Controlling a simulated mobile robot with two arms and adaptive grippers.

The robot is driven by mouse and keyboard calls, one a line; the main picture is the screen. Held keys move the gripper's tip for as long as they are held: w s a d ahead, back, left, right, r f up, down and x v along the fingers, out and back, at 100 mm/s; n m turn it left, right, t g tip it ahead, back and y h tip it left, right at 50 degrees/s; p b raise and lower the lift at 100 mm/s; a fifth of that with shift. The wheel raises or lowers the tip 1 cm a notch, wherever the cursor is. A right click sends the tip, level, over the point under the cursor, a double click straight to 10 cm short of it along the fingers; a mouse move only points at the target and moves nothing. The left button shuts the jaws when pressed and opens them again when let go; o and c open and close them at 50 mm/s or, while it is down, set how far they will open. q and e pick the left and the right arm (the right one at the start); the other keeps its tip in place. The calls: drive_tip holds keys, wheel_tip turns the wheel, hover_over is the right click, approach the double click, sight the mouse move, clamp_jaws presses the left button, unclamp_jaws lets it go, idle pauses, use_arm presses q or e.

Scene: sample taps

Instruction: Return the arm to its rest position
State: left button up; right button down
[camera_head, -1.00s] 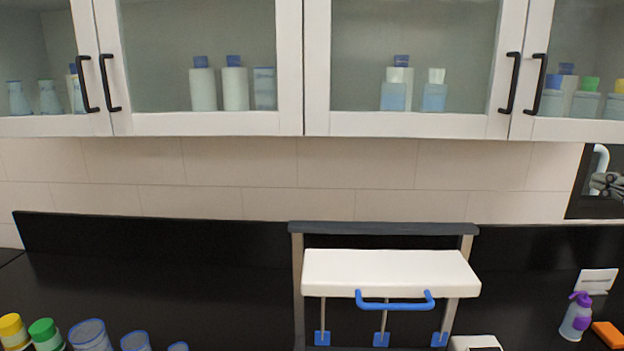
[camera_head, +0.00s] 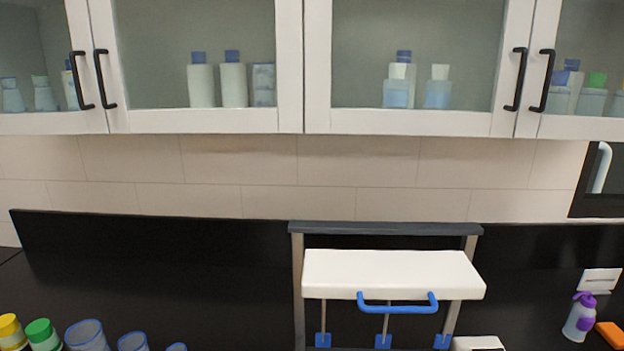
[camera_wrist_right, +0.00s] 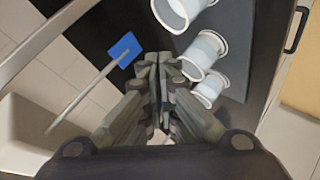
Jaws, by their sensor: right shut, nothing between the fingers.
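My right gripper (camera_wrist_right: 158,65) shows in the right wrist view, with its fingers together and empty. It touches nothing that I can make out. My right arm and gripper do not show in the head view. My left gripper is in neither view.
A white-topped stand (camera_head: 392,272) with a blue handle (camera_head: 398,306) is on the black counter (camera_head: 180,290). A purple-topped spray bottle (camera_head: 580,318) stands at right. In the wrist view, a blue square tap end (camera_wrist_right: 124,48) and white cups (camera_wrist_right: 203,50) lie close to the fingers.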

drive_tip(key=s+a+f+m+g+h, duration=0.1)
drive_tip(key=s+a+f+m+g, duration=0.1)
drive_tip(key=s+a+f+m, duration=0.55)
drive_tip(key=s+f+m+g+h, duration=0.2)
drive_tip(key=s+f+m, duration=0.15)
drive_tip(key=s, duration=0.55)
drive_tip(key=s+f+m+g+h, duration=0.1)
drive_tip(key=s+f+m+g, duration=0.25)
drive_tip(key=s, duration=0.55)
wheel_tip(320, 180, down, 31)
drive_tip(key=s+n+b, duration=0.1)
drive_tip(key=b, duration=0.4)
drive_tip(key=s+d+f+g+b, duration=0.1)
drive_tip(key=s+d+f+b, duration=0.2)
drive_tip(key=s+f, duration=1.4)
wheel_tip(320, 180, down, 3)
drive_tip(key=shift+s+f+g+b, duration=0.1)
drive_tip(key=shift+s+g+b, duration=0.05)
drive_tip(key=shift+g+b, duration=0.25)
